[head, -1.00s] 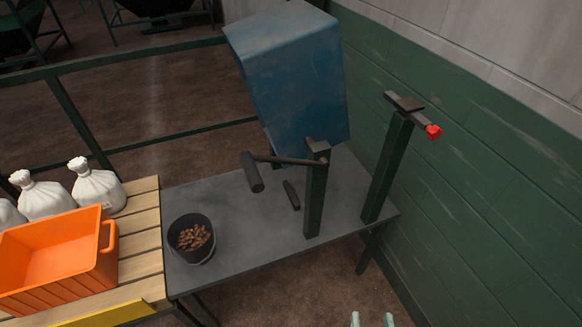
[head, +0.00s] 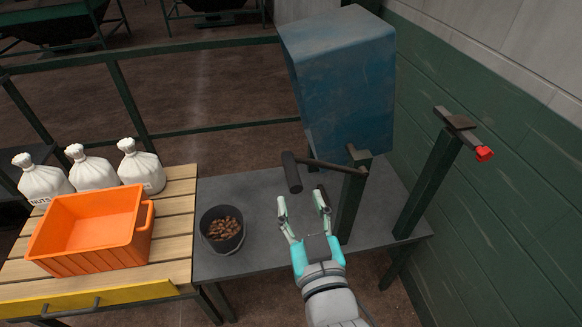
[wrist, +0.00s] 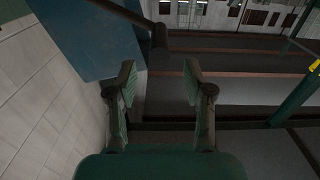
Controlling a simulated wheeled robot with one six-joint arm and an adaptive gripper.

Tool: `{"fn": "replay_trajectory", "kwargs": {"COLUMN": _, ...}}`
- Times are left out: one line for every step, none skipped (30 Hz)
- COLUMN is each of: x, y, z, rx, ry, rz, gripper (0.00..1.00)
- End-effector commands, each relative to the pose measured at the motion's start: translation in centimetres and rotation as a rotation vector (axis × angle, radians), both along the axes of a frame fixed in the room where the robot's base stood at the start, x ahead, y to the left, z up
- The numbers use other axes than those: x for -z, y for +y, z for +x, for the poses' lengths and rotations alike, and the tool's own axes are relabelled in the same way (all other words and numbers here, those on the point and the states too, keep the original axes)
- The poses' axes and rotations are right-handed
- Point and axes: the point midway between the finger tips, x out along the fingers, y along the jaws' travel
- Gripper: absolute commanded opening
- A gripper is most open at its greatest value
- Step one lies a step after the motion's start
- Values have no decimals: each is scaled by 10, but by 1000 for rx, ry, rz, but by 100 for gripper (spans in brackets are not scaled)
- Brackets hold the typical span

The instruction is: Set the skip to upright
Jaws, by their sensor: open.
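The blue skip (head: 345,85) hangs tilted between two green posts above the grey table. A crank arm (head: 333,165) runs left from the near post's top and ends in a dark cylindrical grip (head: 291,172). My gripper (head: 301,200) is open and empty, with its fingers pointing at the grip from the near side. The fingers appear apart from the grip. In the wrist view the open fingers (wrist: 160,80) show below the dark grip (wrist: 159,46), and the skip (wrist: 95,38) is at upper left.
A black bucket of brown nuts (head: 222,230) stands on the grey table (head: 262,190), left of my gripper. An orange crate (head: 90,235) and white sacks (head: 92,170) sit on the slatted table at left. A red-tipped bar (head: 470,135) tops the far post (head: 425,190). A green wall is at right.

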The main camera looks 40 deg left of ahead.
Motion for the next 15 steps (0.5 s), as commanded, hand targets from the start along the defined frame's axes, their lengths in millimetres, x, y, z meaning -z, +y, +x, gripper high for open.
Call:
{"fn": "replay_trajectory", "kwargs": {"x": 0, "y": 6, "z": 5, "rx": 0, "ry": 0, "rz": 0, "gripper": 52}}
{"fn": "replay_trajectory", "kwargs": {"x": 0, "y": 10, "z": 8, "rx": -1, "ry": -1, "rz": 1, "gripper": 52}}
{"fn": "replay_trajectory", "kwargs": {"x": -1, "y": 15, "z": 13, "rx": -1, "ry": -1, "rz": 1, "gripper": 52}}
{"fn": "replay_trajectory", "kwargs": {"x": 0, "y": 19, "z": 16, "rx": -1, "ry": -1, "rz": 1, "gripper": 52}}
{"fn": "replay_trajectory", "kwargs": {"x": 0, "y": 24, "z": 20, "rx": 0, "ry": 0, "rz": 0, "gripper": 52}}
{"fn": "replay_trajectory", "kwargs": {"x": -1, "y": 29, "z": 25, "rx": 0, "ry": -1, "rz": 1, "gripper": 52}}
{"fn": "replay_trajectory", "kwargs": {"x": 0, "y": 33, "z": 28, "rx": 0, "ry": -1, "rz": 1, "gripper": 52}}
{"fn": "replay_trajectory", "kwargs": {"x": -1, "y": 37, "z": 32, "rx": 0, "ry": -1, "rz": 1, "gripper": 52}}
{"fn": "replay_trajectory", "kwargs": {"x": -1, "y": 43, "z": 36, "rx": 1, "ry": -1, "rz": 1, "gripper": 52}}
{"fn": "replay_trajectory", "kwargs": {"x": 0, "y": 46, "z": 39, "rx": 1, "ry": -1, "rz": 1, "gripper": 52}}
{"fn": "replay_trajectory", "kwargs": {"x": -1, "y": 50, "z": 42, "rx": 1, "ry": -1, "rz": 1, "gripper": 52}}
{"fn": "replay_trajectory", "kwargs": {"x": 0, "y": 54, "z": 46, "rx": 1, "ry": 0, "rz": 0, "gripper": 52}}
{"fn": "replay_trajectory", "kwargs": {"x": 0, "y": 57, "z": 49, "rx": 1, "ry": 0, "rz": 0, "gripper": 52}}
{"fn": "replay_trajectory", "kwargs": {"x": 0, "y": 59, "z": 51, "rx": 1, "ry": 0, "rz": 0, "gripper": 52}}
{"fn": "replay_trajectory", "kwargs": {"x": 0, "y": 63, "z": 54, "rx": 1, "ry": 0, "rz": 0, "gripper": 52}}
